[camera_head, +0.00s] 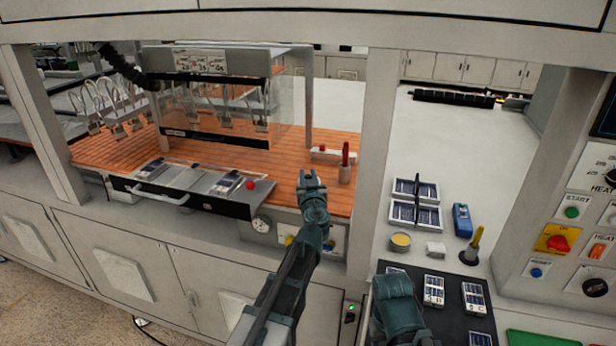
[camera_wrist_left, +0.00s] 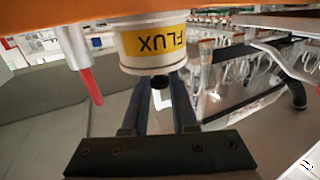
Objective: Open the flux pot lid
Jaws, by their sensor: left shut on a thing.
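The flux pot (camera_wrist_left: 153,42), a whitish round pot with a yellow FLUX label, appears upside down in the left wrist view. Its pale lid (camera_wrist_left: 152,68) has a small dark knob (camera_wrist_left: 160,82). My left gripper (camera_wrist_left: 161,92) is shut on the knob, with one finger on each side. The lid looks to be against the pot; I see no clear gap. In the head view my left gripper (camera_head: 309,180) is over the right end of the orange slatted deck and hides the pot. Only a teal part of my right arm shows, without fingertips.
A holder (camera_head: 345,174) with a red-handled tool stands close right of my left gripper, and a frame post (camera_head: 375,150) is further right. Solar panels (camera_head: 415,203) lie on the right-hand bench.

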